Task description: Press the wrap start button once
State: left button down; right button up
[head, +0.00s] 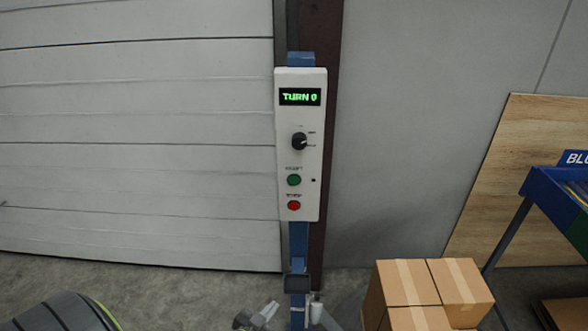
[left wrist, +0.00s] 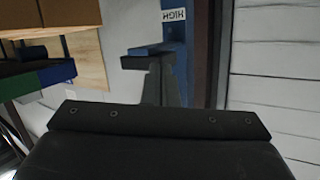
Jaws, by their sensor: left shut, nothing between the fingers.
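A white control panel (head: 312,130) stands upright on a blue post. Its display (head: 300,97) reads "TURN 0" in green. Below are a black knob (head: 299,141), a green button (head: 294,180) and a red button (head: 294,205); their small labels are not legible. My left gripper (head: 270,309) is low at the bottom edge, below and left of the panel, apart from both buttons. In the left wrist view its shut fingers (left wrist: 162,82) hold nothing. The panel's buttons are not seen in that view. I cannot make out my right gripper.
The blue post (head: 298,240) carries a dark block low down; a "HIGH" label (left wrist: 174,15) shows upside down in the left wrist view. Cardboard boxes (head: 410,287) stand at lower right, near a blue rack (head: 548,192). A pale shutter (head: 140,160) fills the left. Space before the panel is clear.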

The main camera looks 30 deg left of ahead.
aim_at(294, 181)
pick_arm(q)
jog(key=w+d+r+m+t+h+p, duration=0.1)
jog(key=r+t, duration=0.3)
jog(key=r, duration=1.2)
jog(key=w+d+r+m+t+h+p, duration=0.1)
jog(key=w+d+r+t+h+p, duration=0.1)
jog(key=r, duration=1.5)
jog(key=w+t+p, duration=0.1)
jog(key=t+p, duration=0.1)
jog(key=shift+d+m+t, duration=0.2)
jog(key=shift+m+t, duration=0.1)
jog(key=shift+m, duration=0.1)
jog(key=shift+w, duration=0.15)
jog(key=w+a+b, duration=0.2)
jog(key=w+a, duration=0.2)
jog(key=w, duration=0.3)
jog(key=shift+w+a, duration=0.2)
jog(key=shift+a, duration=0.15)
jog(key=shift+w, duration=0.15)
jog(key=shift+w+a, duration=0.2)
